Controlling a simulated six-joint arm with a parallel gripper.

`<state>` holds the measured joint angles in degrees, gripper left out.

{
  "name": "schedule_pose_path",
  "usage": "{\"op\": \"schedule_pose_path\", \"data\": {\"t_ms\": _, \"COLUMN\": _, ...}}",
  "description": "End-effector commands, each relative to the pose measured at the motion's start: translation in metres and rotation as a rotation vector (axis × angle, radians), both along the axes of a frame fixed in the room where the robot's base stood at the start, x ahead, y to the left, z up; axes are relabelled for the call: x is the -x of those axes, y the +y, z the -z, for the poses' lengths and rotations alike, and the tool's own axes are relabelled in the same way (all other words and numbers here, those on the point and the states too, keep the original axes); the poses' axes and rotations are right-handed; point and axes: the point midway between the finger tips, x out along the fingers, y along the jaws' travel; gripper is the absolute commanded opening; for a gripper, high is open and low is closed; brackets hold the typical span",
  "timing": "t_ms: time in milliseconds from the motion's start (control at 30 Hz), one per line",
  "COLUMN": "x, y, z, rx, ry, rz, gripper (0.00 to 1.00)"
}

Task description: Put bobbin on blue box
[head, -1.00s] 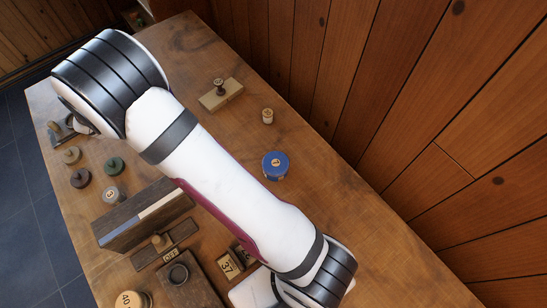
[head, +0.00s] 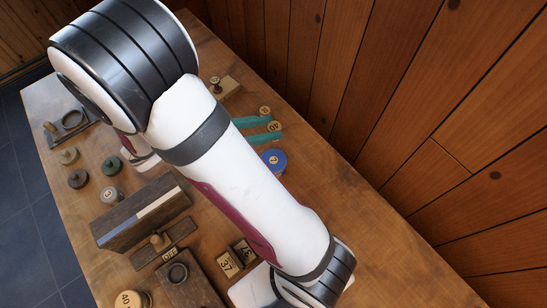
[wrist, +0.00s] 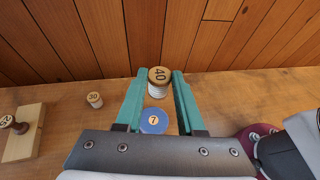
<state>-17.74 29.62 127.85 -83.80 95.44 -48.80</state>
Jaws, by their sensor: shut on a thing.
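The bobbin (wrist: 158,82) has a wooden top marked 40 and a pale ridged body. It is between my gripper's fingertips in the wrist view, and its top also shows in the head view (head: 275,127). My gripper (wrist: 160,75) has teal fingers and is shut on this bobbin. The blue box (wrist: 153,121) is round, with a pale label marked 7. It stands on the table just beside the gripper in the head view (head: 274,161), partly behind my arm. The bobbin is apart from the box. Its height above the table is hard to tell.
A small spool marked 30 (wrist: 94,100) stands near the fingers. A pale wooden block (wrist: 24,132) with a knob lies farther left. A dark wooden block (head: 142,211) and several spools occupy the table's left side. The plank wall rises behind the table.

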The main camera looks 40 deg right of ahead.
Motion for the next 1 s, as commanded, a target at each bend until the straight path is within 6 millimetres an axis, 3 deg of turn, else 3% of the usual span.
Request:
{"op": "schedule_pose_path", "data": {"t_ms": 200, "x": -0.001, "y": 0.0, "z": 0.031, "rx": 0.001, "ry": 0.002, "rz": -0.003, "gripper": 0.0}}
{"op": "schedule_pose_path", "data": {"t_ms": 533, "x": -0.001, "y": 0.0, "z": 0.101, "rx": 0.0, "ry": 0.004, "rz": -0.005, "gripper": 0.0}}
{"op": "schedule_pose_path", "data": {"t_ms": 933, "x": -0.001, "y": 0.0, "z": 0.112, "rx": -0.001, "ry": -0.001, "rz": -0.004, "gripper": 0.0}}
{"op": "schedule_pose_path", "data": {"t_ms": 967, "x": -0.001, "y": 0.0, "z": 0.112, "rx": -0.001, "ry": -0.002, "rz": -0.004, "gripper": 0.41}}
{"op": "schedule_pose_path", "data": {"t_ms": 1000, "x": -0.001, "y": 0.0, "z": 0.112, "rx": -0.001, "ry": -0.002, "rz": -0.004, "gripper": 0.48}}
